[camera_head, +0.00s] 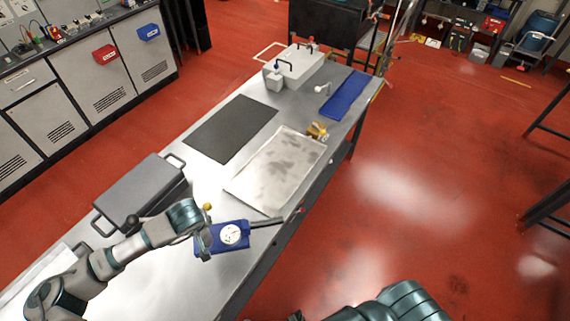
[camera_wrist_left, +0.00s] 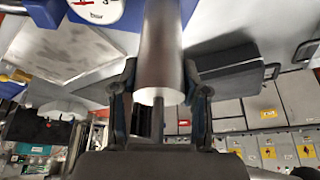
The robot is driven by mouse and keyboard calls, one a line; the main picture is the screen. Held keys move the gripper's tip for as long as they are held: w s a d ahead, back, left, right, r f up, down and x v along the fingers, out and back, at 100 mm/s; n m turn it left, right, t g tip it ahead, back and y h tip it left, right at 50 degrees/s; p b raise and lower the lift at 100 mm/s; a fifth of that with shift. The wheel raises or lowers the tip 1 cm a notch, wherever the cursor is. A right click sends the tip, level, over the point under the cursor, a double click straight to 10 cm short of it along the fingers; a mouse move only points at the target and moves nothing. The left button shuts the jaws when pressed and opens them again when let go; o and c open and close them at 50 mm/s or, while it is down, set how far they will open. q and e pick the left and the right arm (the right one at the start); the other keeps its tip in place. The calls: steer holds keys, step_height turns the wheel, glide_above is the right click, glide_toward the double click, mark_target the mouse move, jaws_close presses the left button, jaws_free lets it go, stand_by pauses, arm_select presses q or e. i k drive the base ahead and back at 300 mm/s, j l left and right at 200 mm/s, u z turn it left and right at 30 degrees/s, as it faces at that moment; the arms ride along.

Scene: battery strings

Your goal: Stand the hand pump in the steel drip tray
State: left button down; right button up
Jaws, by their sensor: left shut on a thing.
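The hand pump (camera_head: 232,236) has a blue body, a round white gauge and a dark bar sticking out to the right. My left gripper (camera_head: 203,239) is shut on it and holds it over the near right part of the bench. In the left wrist view the fingers (camera_wrist_left: 160,98) close around a grey cylinder (camera_wrist_left: 163,45) of the pump, with the blue body and gauge at the top left. The steel drip tray (camera_head: 258,186) is shallow, stained and empty, just beyond the pump; it also shows in the wrist view (camera_wrist_left: 62,52). My right gripper is out of view.
A grey case (camera_head: 140,190) with handles stands left of the tray. A dark mat (camera_head: 232,128) lies behind it. A brass fitting (camera_head: 317,131) sits at the tray's far right corner.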

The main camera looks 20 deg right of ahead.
mark_target(276, 170)
steer(key=i+l+z, duration=0.1)
steer(key=l, duration=0.35)
steer(key=i+l+z, duration=0.1)
steer(key=l, duration=0.3)
steer(key=i+l+z, duration=0.1)
steer(key=i+l, duration=0.15)
steer(key=l, duration=0.2)
steer(key=i+l+z, duration=0.15)
steer(key=l, duration=0.25)
steer(key=i+l+z, duration=0.1)
steer(key=l, duration=0.25)
steer(key=i, duration=0.1)
